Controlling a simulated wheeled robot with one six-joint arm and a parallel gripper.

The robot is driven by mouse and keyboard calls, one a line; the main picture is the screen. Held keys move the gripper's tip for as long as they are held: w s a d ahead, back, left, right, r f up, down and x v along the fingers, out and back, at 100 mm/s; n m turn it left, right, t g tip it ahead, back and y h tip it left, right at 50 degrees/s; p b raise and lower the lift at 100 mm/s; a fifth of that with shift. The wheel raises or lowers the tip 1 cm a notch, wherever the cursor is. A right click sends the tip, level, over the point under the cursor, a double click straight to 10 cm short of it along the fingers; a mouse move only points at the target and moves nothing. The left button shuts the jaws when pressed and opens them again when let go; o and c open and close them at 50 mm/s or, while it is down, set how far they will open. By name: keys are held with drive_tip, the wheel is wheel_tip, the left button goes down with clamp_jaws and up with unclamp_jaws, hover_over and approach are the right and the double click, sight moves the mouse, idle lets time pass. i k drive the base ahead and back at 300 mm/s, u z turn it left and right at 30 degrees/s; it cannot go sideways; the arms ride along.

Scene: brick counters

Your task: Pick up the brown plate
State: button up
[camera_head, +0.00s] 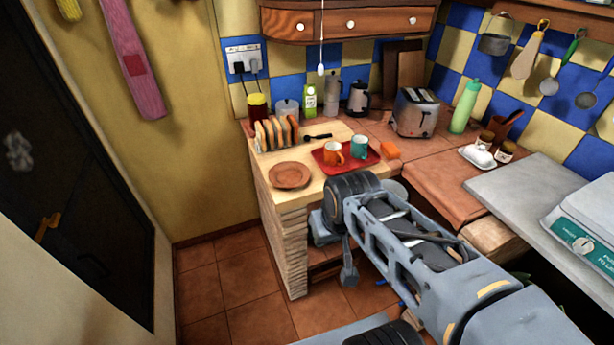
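The brown plate (290,175) lies flat on the light wooden counter (318,186), near its front left corner. It is round and nothing covers it. My arm reaches in from the lower right. My gripper (348,274) hangs at the arm's far end, pointing down, to the right of and below the plate in the picture. It appears in front of the counter's front side and apart from the plate. Its fingers are small and dark here, so I cannot tell whether they are open or shut.
A red tray (330,168) with an orange mug (333,153) and a teal mug (359,146) stands right of the plate. A toast rack (277,133) stands behind the plate. A toaster (415,112) and green bottle (465,106) are farther right. The tiled floor at left is clear.

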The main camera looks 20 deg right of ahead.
sight(288, 175)
drive_tip(key=z, duration=0.15)
drive_tip(key=i, duration=0.9)
drive_tip(key=u, duration=0.35)
drive_tip(key=k, duration=0.5)
drive_tip(key=z, duration=2.05)
drive_tip(key=k, duration=1.7)
drive_tip(key=u, duration=1.65)
drive_tip(key=i, duration=0.5)
drive_tip(key=u, duration=0.05)
